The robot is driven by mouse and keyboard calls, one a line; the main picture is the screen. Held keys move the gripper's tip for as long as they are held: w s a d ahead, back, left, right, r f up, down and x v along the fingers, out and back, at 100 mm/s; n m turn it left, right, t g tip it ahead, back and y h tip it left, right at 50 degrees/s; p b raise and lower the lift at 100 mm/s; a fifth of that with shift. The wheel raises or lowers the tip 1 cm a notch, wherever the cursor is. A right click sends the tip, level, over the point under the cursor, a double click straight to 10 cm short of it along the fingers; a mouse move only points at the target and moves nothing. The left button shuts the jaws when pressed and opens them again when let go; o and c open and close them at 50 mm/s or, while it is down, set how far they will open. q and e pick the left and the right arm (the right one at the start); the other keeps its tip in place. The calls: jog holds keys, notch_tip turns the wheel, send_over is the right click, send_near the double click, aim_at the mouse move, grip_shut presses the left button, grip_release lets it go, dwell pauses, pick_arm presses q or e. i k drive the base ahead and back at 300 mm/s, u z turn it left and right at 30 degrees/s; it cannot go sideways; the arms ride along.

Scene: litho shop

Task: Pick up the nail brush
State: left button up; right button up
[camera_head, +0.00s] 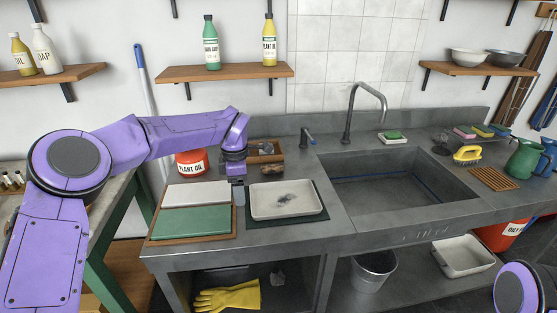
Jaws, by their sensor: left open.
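A yellow-handled brush (467,153) with dark bristles stands on the counter right of the sink. A small brown block (271,171) lies behind the pale tray, in front of a wooden box (268,157); it may be a brush, but it is too small to tell. I cannot tell for sure which is the nail brush. My left gripper (238,190) points down between the green-and-white stone slab and the pale tray, left of the brown block. It is open, with nothing seen between its fingers. My right gripper is out of view; only part of my right arm shows at bottom right.
A pale tray (287,212) on a dark mat and a green slab (190,225) in a wooden frame flank my left gripper. A red plant oil can (192,165) stands behind. The sink (388,185) and grey faucet (348,115) are to the right.

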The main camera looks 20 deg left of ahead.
aim_at(273, 168)
jog(key=i, duration=1)
